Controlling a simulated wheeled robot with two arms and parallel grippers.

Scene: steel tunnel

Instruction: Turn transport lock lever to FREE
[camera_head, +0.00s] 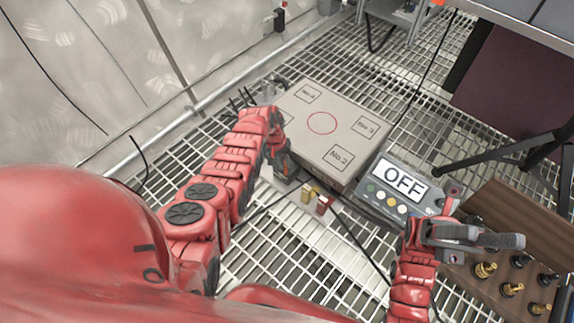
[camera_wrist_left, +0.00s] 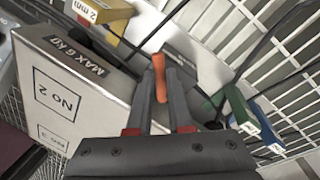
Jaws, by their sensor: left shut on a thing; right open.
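The transport lock lever is a small orange-red handle in the left wrist view (camera_wrist_left: 159,78), between the fingertips of my left gripper (camera_wrist_left: 160,85). It is beside the side wall of the pale scale box (camera_wrist_left: 75,95), marked "NO 2" and "MAX 6 KG". In the head view my left gripper (camera_head: 282,166) is at the box's near left side and the arm hides the lever there. The box top (camera_head: 322,123) bears a red circle. No FREE marking is readable. The display unit (camera_head: 402,187) reads OFF. My right gripper (camera_head: 485,240) is open and empty beside the display.
A yellow block (camera_head: 307,193) and a red block (camera_head: 322,205) stand near the box. Green (camera_wrist_left: 237,108) and blue (camera_wrist_left: 262,122) blocks show in the left wrist view. A wooden rack (camera_head: 510,230) with brass weights stands at right. Cables cross the grating.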

